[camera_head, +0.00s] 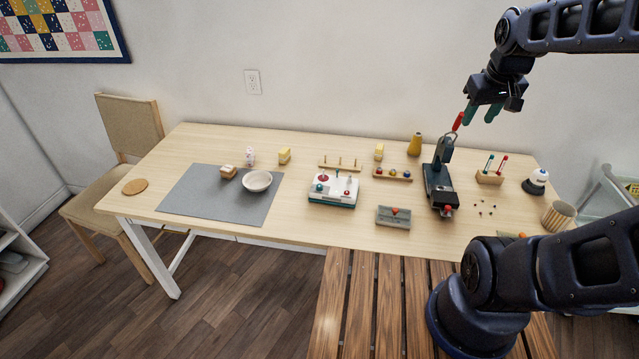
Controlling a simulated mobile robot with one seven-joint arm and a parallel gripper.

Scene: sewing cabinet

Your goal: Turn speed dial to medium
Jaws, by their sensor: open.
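A white control box (334,188) with a teal base sits mid-table and carries several small red and teal knobs or levers. A grey box (393,217) with an orange-red knob on top stands in front and to its right. Which knob is the speed dial, and where it is set, is too small to tell. My gripper (480,114) hangs in the air at the upper right, teal fingers apart and nothing between them. It is well above the table and to the right of both boxes, beside the red handle tip of a dark hand press.
The dark press (440,183) stands upright right of the boxes. Around them are a peg rack (341,165), a yellow bottle (415,144) and a pen holder (489,178). A bowl (257,181) rests on a grey mat (190,206) at left. Bare table lies between mat and white box.

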